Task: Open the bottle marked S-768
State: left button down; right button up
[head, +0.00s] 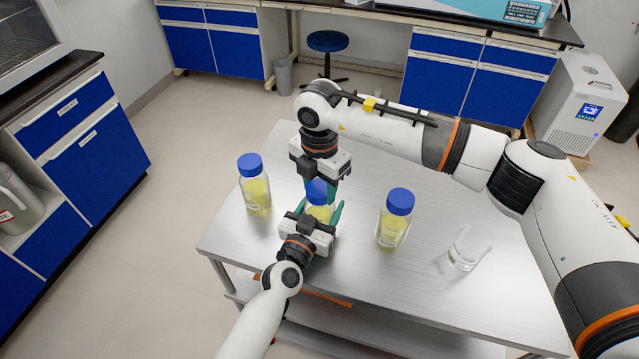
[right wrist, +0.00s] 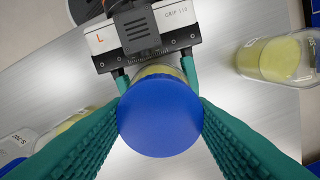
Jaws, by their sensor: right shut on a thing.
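A bottle of yellow liquid (head: 319,213) with a blue cap (head: 316,191) stands in the middle of the table; its label is hidden. My right gripper (head: 322,190) points down and is shut on the cap, as the right wrist view (right wrist: 160,117) shows from above. My left gripper (head: 319,208) reaches in from the near side, its fingers closed around the bottle's body below the cap. Two similar capped bottles stand to the left (head: 256,194) and right (head: 393,226). Their labels are too small to read, so I cannot tell which is S-768.
A clear empty beaker (head: 467,249) stands at the right of the metal table (head: 228,236). The table's left edge is close to the left bottle. Blue cabinets (head: 91,149), a stool (head: 328,41) and a white machine (head: 588,100) stand beyond the table.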

jog(key=n, duration=0.6)
jog(key=shift+n, duration=0.4)
jog(key=n, duration=1.9)
jog(key=shift+r, duration=0.1)
jog(key=n, duration=2.1)
jog(key=shift+n, duration=0.3)
jog(key=n, duration=0.6)
jog(key=shift+n, duration=0.3)
